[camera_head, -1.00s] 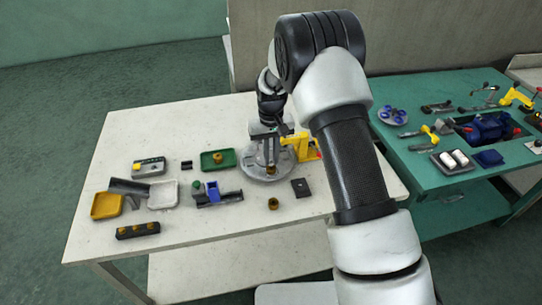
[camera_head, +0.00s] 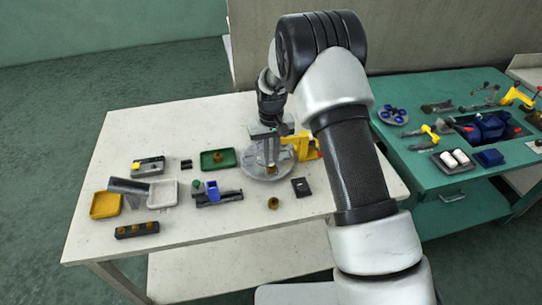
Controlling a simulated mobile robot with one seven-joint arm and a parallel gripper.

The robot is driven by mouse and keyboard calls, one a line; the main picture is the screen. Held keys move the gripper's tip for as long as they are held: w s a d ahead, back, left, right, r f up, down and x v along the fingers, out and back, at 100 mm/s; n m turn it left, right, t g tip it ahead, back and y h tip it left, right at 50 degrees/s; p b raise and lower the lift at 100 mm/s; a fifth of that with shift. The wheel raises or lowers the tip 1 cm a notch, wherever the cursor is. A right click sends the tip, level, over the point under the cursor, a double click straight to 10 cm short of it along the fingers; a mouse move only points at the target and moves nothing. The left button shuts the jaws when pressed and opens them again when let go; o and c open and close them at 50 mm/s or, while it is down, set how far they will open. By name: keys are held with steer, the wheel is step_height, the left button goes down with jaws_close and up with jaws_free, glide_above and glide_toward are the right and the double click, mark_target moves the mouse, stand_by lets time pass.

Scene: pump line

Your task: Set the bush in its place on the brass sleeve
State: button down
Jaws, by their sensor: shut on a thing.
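My gripper (camera_head: 268,152) points down over the round grey plate (camera_head: 249,173) near the right of the white table. It is shut on a small piece, which I take to be the bush; the fingers hide most of it. A small brass-coloured spot, perhaps the brass sleeve (camera_head: 271,167), shows at the fingertips over the plate. I cannot tell whether the held piece touches it. A separate brass ring-like piece (camera_head: 273,203) stands on the table in front of the plate.
A yellow fixture (camera_head: 299,146) stands close to the right of my gripper. A black block (camera_head: 300,187) lies in front of the plate, a green tray (camera_head: 215,159) to its left, and a blue fixture (camera_head: 213,192) front left. The table's back left is clear.

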steer(key=c, duration=1.7)
jaws_free()
steer(key=shift+o, duration=0.2)
steer(key=shift+r, duration=0.1)
steer(key=shift+r+p, duration=1.6)
steer(key=shift+r, duration=1.3)
